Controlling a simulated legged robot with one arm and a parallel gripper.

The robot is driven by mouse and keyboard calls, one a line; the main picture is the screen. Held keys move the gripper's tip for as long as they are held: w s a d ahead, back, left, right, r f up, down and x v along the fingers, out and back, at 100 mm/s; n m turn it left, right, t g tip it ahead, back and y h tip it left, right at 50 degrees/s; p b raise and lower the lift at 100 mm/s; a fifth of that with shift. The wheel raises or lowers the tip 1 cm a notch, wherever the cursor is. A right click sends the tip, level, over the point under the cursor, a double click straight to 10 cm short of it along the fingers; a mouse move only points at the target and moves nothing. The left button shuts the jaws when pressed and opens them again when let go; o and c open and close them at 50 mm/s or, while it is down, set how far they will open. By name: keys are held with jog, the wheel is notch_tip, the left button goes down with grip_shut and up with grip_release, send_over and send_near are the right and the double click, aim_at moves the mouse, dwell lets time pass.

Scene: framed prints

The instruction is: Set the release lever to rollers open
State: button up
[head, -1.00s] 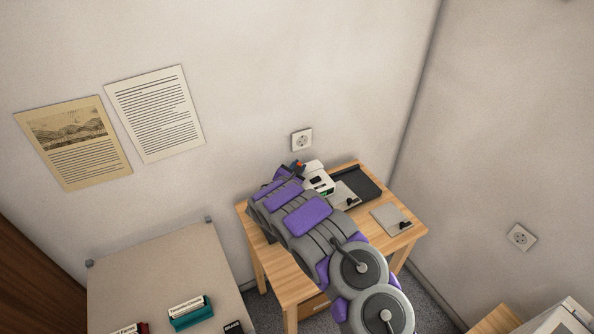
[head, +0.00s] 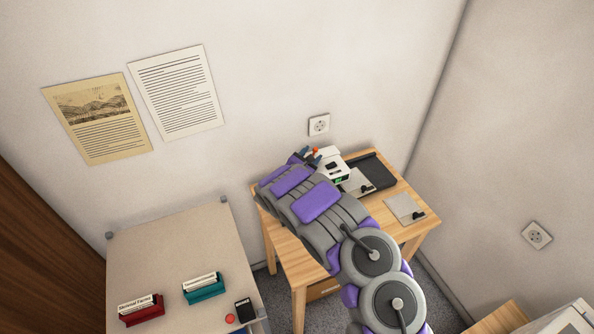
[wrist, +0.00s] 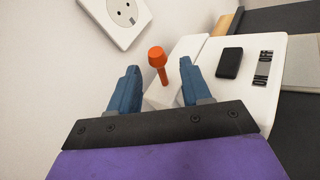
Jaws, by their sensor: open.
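The release lever (wrist: 158,64) has an orange-red knob and stem, and it stands at the side of a white machine (wrist: 270,60). In the wrist view the lever is between my gripper's two blue fingers (wrist: 157,88), with gaps on both sides. The gripper is open, and I see no contact with the lever. In the head view the orange knob (head: 315,150) shows at the end of my arm, beside the white machine (head: 335,160) on a wooden desk (head: 285,262). My arm hides part of the machine and desk.
A wall socket (wrist: 122,14) is just behind the lever. A dark tray (head: 372,172) and grey plates (head: 405,208) lie on the desk right of the machine. A second table (head: 160,255) at left carries a red holder (head: 141,309) and a teal holder (head: 204,288).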

jog(key=p+v, duration=0.2)
jog(key=v, duration=1.2)
jog(key=shift+s+a+p, duration=0.2)
jog(key=shift+p, duration=0.2)
jog(key=shift+c, duration=0.4)
